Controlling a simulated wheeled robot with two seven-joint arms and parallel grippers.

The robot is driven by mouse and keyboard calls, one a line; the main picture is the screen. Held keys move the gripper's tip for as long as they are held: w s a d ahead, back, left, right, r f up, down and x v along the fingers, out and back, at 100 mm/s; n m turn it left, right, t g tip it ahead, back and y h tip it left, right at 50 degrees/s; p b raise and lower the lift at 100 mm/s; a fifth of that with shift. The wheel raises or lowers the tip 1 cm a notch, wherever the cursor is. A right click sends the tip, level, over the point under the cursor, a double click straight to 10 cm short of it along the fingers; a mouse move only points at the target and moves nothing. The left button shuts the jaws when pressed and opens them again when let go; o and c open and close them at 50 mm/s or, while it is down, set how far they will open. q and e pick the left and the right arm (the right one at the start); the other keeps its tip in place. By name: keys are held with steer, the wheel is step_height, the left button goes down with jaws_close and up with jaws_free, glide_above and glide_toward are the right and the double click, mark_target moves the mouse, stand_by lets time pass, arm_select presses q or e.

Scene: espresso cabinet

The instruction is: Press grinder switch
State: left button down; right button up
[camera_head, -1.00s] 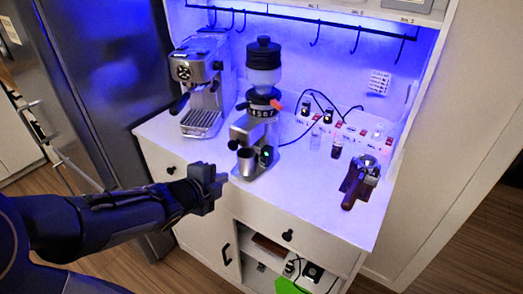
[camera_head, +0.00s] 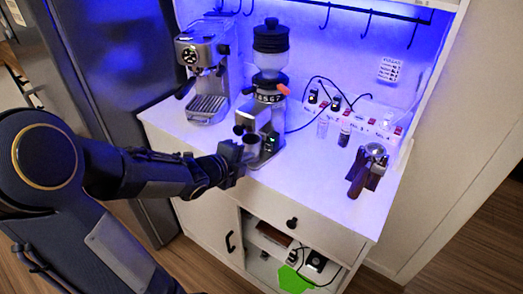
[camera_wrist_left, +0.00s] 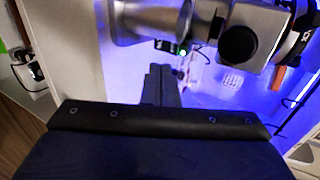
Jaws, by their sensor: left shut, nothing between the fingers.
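The grinder (camera_head: 270,95) stands on the white counter, with a dark hopper on top, an orange lever and a silver body. Its switch (camera_head: 271,142) shows as a small green-lit spot on the lower body. The switch also shows as a green light (camera_wrist_left: 183,51) in the left wrist view, just beyond my fingers. My left gripper (camera_head: 241,154) is shut and empty, in front of the grinder's lower left side, partly covering the metal cup there. In the wrist view its fingers (camera_wrist_left: 160,82) point toward the grinder base. Contact with the switch cannot be told. My right gripper is not in view.
An espresso machine (camera_head: 205,70) stands left of the grinder. A portafilter (camera_head: 368,168) lies at the right of the counter. A power strip (camera_head: 350,115) with cables and small bottles is at the back. The front counter between grinder and portafilter is clear.

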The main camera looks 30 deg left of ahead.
mark_target(268, 142)
arm_select(q)
steer(key=x, duration=0.4)
steer(key=shift+f+b, duration=0.1)
steer(key=shift+b, duration=0.2)
steer(key=shift+w+d+r+p, duration=0.1)
steer(key=shift+w+r+p, duration=0.1)
steer(key=shift+w, duration=0.4)
steer(key=shift+w+r+p, duration=0.2)
steer(key=shift+w, duration=1)
steer(key=shift+w+d+b, duration=0.1)
steer(key=shift+w+b, duration=0.4)
steer(key=shift+b, duration=0.35)
steer(key=shift+s+r+p, duration=0.15)
steer(key=shift+r+p, duration=0.15)
steer(key=shift+p, duration=0.05)
steer(key=shift+r, duration=0.15)
